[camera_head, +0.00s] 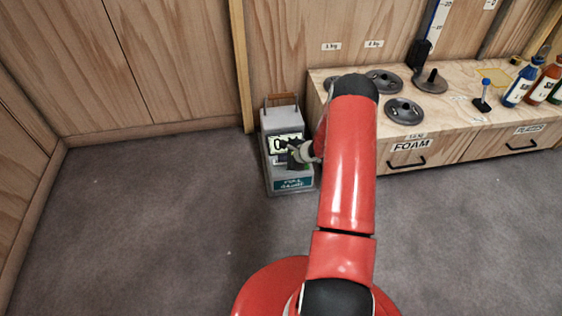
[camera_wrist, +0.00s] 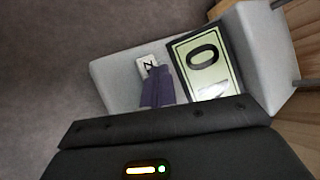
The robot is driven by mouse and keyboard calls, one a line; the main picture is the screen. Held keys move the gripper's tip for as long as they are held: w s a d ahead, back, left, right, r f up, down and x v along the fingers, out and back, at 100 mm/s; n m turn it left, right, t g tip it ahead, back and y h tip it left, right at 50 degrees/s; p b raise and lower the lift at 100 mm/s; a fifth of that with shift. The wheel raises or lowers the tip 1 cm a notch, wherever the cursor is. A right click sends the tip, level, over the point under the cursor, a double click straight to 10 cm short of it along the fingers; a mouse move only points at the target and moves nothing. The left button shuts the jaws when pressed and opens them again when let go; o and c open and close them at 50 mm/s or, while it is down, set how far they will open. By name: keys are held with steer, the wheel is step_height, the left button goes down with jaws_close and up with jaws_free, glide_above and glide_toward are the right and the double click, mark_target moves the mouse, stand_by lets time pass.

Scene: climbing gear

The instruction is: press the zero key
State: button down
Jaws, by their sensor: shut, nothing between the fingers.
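A grey gauge box (camera_head: 277,121) with a handle on top stands on the floor left of the bench. Its lit display (camera_head: 284,142) shows a dark 0, the rest partly covered by my gripper (camera_head: 293,158). In the wrist view the display (camera_wrist: 205,62) is at the right of the box's pale face. A small white key (camera_wrist: 147,62) with a dark letter, apparently a Z, is left of it. My shut, empty gripper (camera_wrist: 157,86) has its fingertips at the key's lower edge, covering part of it. I cannot tell whether they touch.
A wooden wall is close behind the gauge. The carpet (camera_head: 130,220) at left is clear.

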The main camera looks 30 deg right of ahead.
mark_target(284, 163)
steer(key=shift+r, duration=0.65)
steer(key=shift+r+p, duration=1.15)
steer(key=shift+r, duration=1.4)
